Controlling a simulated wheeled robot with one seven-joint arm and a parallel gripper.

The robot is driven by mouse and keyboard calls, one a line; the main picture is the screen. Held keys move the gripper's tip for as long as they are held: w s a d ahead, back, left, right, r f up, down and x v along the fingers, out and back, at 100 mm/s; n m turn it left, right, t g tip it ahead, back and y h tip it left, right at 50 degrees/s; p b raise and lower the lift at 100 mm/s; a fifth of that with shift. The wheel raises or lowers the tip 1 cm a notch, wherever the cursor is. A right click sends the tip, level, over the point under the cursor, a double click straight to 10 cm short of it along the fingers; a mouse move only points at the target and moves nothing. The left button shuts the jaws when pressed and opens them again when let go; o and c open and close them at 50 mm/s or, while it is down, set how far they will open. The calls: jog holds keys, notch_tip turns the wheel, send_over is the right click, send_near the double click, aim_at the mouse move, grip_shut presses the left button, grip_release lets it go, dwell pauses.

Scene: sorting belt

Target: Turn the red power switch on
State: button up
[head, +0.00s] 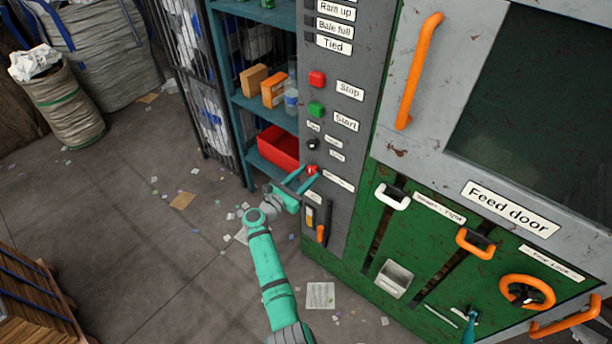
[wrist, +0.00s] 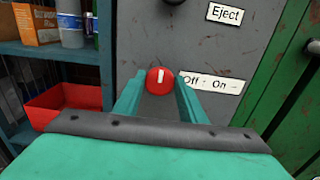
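The red power switch (head: 312,169) is a round red knob on the grey control panel. In the wrist view the knob (wrist: 160,78) bears a white line that stands nearly upright. A label reading "Off : On" (wrist: 213,82) sits to its right. My gripper (head: 305,181) is at the panel. In the wrist view my gripper's fingers (wrist: 159,88) are apart, one to each side of the knob. They look open, with the knob beyond or between the tips; contact is not clear.
A red bin (head: 279,147) stands on the blue shelf left of the panel. The red Stop button (head: 317,78), green Start button (head: 316,109) and a black knob (head: 313,144) are above the switch. An orange-handled lever (head: 321,234) is below. Open floor lies to the left.

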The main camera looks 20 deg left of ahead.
jog(key=shift+m, duration=0.4)
jog(key=m, duration=0.8)
jog(key=shift+d+f, duration=0.1)
jog(key=shift+d, duration=0.05)
jog(key=m, duration=0.5)
jog(key=shift+m, duration=0.4)
jog(key=shift+d+f+m, duration=0.15)
jog(key=shift+m, duration=0.85)
jog(key=shift+s+m, duration=0.1)
jog(key=shift+m, duration=0.5)
jog(key=o, duration=1)
